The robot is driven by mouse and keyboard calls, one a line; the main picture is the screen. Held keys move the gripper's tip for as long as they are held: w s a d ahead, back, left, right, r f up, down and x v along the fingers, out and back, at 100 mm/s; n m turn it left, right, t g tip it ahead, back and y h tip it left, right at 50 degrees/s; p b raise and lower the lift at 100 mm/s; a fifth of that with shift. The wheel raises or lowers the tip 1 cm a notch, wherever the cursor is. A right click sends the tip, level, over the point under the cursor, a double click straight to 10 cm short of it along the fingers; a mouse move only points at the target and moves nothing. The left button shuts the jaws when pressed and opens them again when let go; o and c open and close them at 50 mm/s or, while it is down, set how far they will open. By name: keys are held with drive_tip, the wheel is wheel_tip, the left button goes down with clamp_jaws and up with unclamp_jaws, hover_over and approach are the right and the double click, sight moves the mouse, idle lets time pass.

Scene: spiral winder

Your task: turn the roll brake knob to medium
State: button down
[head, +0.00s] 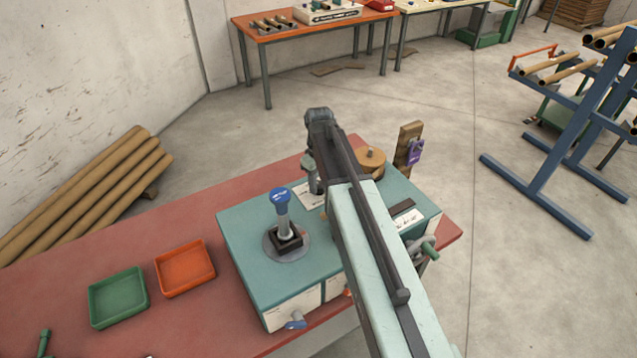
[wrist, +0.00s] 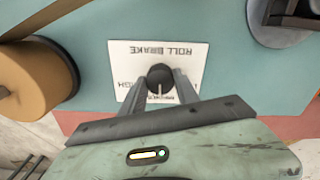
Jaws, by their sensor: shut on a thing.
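The roll brake knob (wrist: 160,77) is small, round and dark, with a pale line on its lower part in the wrist view. It sits on a white label (wrist: 190,62) reading ROLL BRAKE, upside down there. Part of HIGH shows at the left; the middle word is partly covered by the knob and fingers. My gripper (wrist: 160,84) is shut on the knob, one finger at each side. In the head view my gripper (head: 314,186) reaches down to the white label (head: 305,197) on the teal box; the knob is hard to make out there.
The teal box (head: 250,240) carries a blue-topped lever (head: 281,205) left of my arm. A tan roll (head: 371,160) is close on the right, also in the wrist view (wrist: 40,80). Green (head: 118,296) and orange (head: 185,268) trays lie on the red bench.

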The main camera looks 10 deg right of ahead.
sight(319, 185)
drive_tip(key=c, duration=0.9)
unclamp_jaws()
wheel_tip(319, 185, up, 8)
drive_tip(key=p, duration=0.8)
drive_tip(key=shift+f, duration=0.1)
drive_tip(key=shift+s+a+f, duration=0.1)
